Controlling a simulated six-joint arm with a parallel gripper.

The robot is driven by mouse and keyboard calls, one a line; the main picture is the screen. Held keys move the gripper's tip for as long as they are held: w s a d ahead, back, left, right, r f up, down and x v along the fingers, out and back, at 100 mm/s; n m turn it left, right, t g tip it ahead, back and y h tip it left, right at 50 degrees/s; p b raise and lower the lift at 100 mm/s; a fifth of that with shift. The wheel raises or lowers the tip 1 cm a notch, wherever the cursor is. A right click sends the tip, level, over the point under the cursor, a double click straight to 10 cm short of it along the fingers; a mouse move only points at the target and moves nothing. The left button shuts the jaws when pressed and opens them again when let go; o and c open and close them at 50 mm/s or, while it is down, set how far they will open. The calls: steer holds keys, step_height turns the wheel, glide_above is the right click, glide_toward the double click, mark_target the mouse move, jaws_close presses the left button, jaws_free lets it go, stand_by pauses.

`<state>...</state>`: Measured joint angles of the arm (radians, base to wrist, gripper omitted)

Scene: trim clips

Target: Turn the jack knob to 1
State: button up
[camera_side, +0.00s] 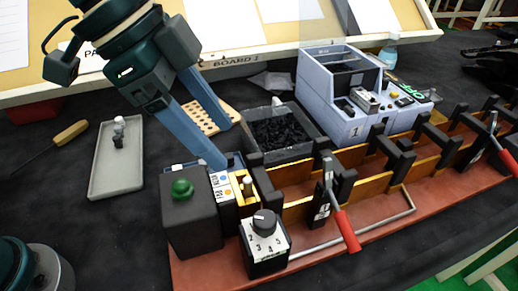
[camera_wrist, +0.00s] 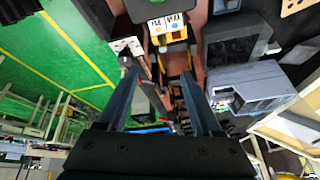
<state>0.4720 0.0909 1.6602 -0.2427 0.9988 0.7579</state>
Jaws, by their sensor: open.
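The jack knob (camera_side: 264,219) is a round black knob on a box with a white, numbered dial face (camera_side: 265,240). The box stands at the front left of the red base. Figures 2 to 5 seem to show on the dial; I cannot tell which one the knob points to. In the wrist view the knob (camera_wrist: 125,60) is small, left of the left fingertip. My gripper (camera_side: 224,147) is open and empty, its blue fingers spread, above and behind the green-button box and apart from the knob. It also shows in the wrist view (camera_wrist: 161,70).
A dark box with a green button (camera_side: 183,189) stands left of the dial. Red-handled clamps (camera_side: 342,222) and black uprights line the red base (camera_side: 365,240). A bin of black clips (camera_side: 280,132) and a grey-blue machine (camera_side: 337,90) stand behind. A grey tray (camera_side: 117,165) lies left.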

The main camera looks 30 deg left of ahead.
steer(key=m+g, duration=0.2)
glide_above(264, 218)
steer(key=a, duration=0.2)
steer(key=f, duration=0.3)
steer(key=shift+s+a, duration=0.15)
steer(key=shift+s, duration=0.15)
steer(key=shift+f, duration=0.25)
steer(key=shift+x, duration=2.25)
jaws_close()
